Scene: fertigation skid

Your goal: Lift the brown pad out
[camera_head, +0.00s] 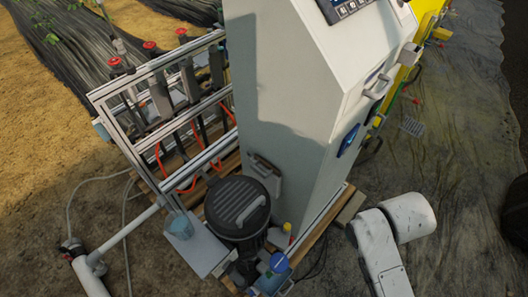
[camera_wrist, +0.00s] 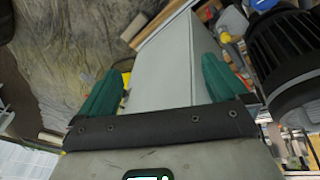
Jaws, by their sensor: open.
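A thin brown edge (camera_head: 265,162), perhaps the brown pad, shows at the top of a small grey holder (camera_head: 266,180) on the side of the tall grey cabinet (camera_head: 270,90). Most of it is hidden, and I cannot tell its full shape. I cannot make out the pad in the wrist view. My gripper (camera_wrist: 162,64) is open, with its two green fingers wide apart and nothing held between them. The grey cabinet's face shows beyond and between the fingers. In the head view only my white arm shows at the lower right; the gripper is out of frame.
A black ribbed canister (camera_head: 237,207) stands close below the holder; it also shows at the right of the wrist view (camera_wrist: 290,55). A clear cup (camera_head: 179,226) stands on a plate at left. A metal pipe frame (camera_head: 160,65) with red-topped valves stands behind. Ground at right is mostly open.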

